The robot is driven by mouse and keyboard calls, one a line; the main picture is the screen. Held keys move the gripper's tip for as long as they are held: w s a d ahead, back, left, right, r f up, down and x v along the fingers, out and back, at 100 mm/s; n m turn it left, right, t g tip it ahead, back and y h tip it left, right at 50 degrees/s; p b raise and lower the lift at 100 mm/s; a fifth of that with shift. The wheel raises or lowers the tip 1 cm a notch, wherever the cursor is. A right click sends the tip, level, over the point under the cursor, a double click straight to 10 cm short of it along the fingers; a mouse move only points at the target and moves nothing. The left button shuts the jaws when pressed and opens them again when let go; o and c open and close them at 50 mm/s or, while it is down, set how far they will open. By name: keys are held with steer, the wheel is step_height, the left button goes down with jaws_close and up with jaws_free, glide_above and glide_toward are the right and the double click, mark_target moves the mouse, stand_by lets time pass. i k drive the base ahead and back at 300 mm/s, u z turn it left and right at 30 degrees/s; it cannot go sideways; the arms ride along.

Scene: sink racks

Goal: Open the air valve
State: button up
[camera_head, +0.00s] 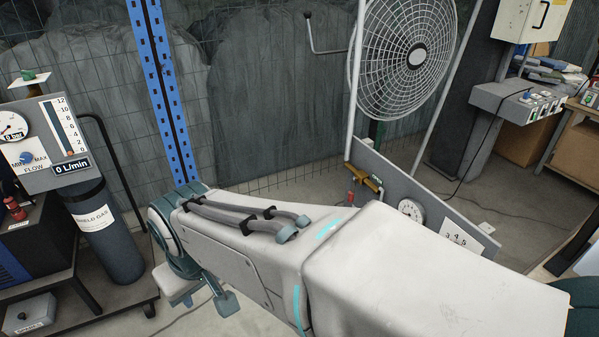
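A brass-coloured pipe fitting (373,183) sits on a slanted grey panel (385,181) right of the middle, behind my arm. A small red part (350,198) shows just left of it. It may be the air valve, but its handle position is too small to tell. A round white dial gauge (411,210) is on the same panel; its lower edge is near my arm. My arm crosses the foreground and hides the area below the panel. Parts at its far left end, perhaps my gripper (203,291), show low and left of the fitting, apart from it. Its fingers are not clear.
A shield gas cylinder (103,230) stands on a dark cart at left, below a flow meter panel (45,140) reading 0 L/min. A blue post (160,90) and a wire mesh fence stand behind. A large caged fan (408,50) is above the grey panel.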

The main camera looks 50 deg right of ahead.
mark_target(351, 193)
steer(key=z, duration=0.65)
steer(key=i, duration=0.8)
steer(key=z, duration=1.1)
steer(key=i, duration=0.2)
steer(key=z, duration=0.15)
